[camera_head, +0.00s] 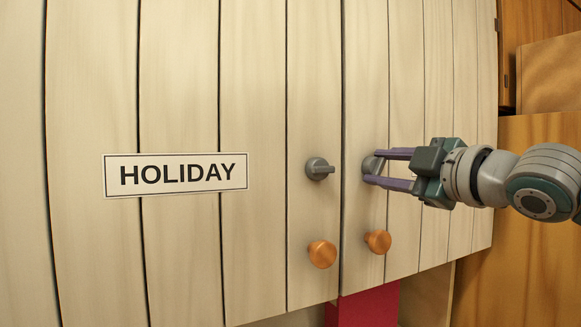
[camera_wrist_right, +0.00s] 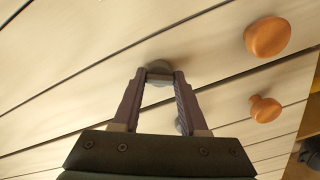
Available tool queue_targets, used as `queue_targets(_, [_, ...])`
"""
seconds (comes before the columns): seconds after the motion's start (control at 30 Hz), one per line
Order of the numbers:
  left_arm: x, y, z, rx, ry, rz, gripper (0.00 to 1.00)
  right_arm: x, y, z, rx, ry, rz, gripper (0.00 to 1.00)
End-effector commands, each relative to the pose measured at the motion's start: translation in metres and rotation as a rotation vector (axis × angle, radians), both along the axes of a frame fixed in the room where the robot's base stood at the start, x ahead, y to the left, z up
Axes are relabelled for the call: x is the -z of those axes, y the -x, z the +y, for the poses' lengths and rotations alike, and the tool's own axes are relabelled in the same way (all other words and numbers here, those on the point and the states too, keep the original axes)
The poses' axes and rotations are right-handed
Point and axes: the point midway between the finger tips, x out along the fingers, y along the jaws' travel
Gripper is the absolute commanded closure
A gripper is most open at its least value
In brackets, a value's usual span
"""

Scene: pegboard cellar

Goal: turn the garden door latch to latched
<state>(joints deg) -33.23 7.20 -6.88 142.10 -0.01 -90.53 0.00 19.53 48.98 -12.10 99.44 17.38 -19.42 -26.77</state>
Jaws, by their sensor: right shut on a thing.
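A grey round turn latch (camera_head: 369,165) sits on the right-hand pale plank door. My right gripper (camera_head: 374,167) comes in from the right and is shut on this latch's handle, one finger above and one below. In the right wrist view the latch (camera_wrist_right: 159,71) shows between the fingertips (camera_wrist_right: 160,76); how its handle is turned is mostly hidden. A second grey latch (camera_head: 320,169) sits on the left-hand door, its handle pointing roughly level to the right. No label reading "garden" is visible, so I cannot tell which latch is the garden one. My left gripper is not in view.
A "HOLIDAY" sign (camera_head: 176,174) is on the left door. Orange wooden knobs sit below the latches, one on the left door (camera_head: 322,254) and one on the right door (camera_head: 378,242). A red object (camera_head: 365,306) shows below the doors. Brown wood panels (camera_head: 535,150) stand at right.

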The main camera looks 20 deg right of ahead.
Motion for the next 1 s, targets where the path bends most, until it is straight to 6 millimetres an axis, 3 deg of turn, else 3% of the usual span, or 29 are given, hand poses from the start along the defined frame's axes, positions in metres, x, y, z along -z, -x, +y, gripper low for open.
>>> queue_targets(1.0, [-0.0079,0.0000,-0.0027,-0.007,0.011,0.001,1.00,0.0011,0.0000,-0.0011,0.004,-0.907,0.075,1.00])
